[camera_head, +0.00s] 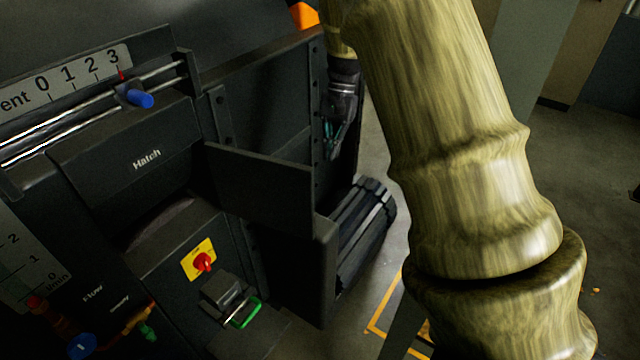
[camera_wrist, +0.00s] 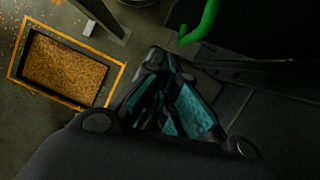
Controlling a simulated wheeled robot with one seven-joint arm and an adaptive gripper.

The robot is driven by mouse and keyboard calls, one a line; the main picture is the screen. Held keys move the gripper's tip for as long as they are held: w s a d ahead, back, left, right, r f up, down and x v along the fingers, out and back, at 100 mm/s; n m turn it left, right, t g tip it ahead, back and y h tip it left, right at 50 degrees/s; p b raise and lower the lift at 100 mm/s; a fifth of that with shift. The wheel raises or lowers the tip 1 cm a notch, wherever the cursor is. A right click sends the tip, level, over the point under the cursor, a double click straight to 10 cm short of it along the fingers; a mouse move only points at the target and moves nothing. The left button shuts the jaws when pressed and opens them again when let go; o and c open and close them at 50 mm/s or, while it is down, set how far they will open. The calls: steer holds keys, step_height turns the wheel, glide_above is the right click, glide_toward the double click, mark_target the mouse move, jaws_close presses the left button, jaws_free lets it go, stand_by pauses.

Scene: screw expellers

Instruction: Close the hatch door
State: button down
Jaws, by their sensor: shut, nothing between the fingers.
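The hatch door (camera_head: 258,185) is a flat dark panel that stands out from the black machine at an angle, below and right of the "Hatch" label (camera_head: 147,159). It looks open. My gripper (camera_head: 332,152) is to the right of the door and above it in the head view, beside the machine's right edge, apart from the door in the picture. In the wrist view its teal-padded fingers (camera_wrist: 172,112) are together with nothing between them. Whether any dark surface around them in that view is the door, I cannot tell.
A slider with a blue knob (camera_head: 140,98) runs along a numbered scale. A red switch on a yellow plate (camera_head: 200,260) and a green handle (camera_head: 245,312) sit below the door. A grain-filled bin (camera_wrist: 34,35) stands on the floor. A ribbed dark motor housing (camera_head: 365,225) juts out at right.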

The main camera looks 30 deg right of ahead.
steer(key=s+a+f+p, duration=0.4)
steer(key=a+f, duration=0.2)
steer(key=f, duration=0.3)
steer(key=shift+a+p, duration=0.15)
steer(key=shift+p, duration=0.15)
steer(key=shift+s+f, duration=0.1)
steer(key=shift+s+a, duration=0.1)
steer(key=shift+a, duration=0.05)
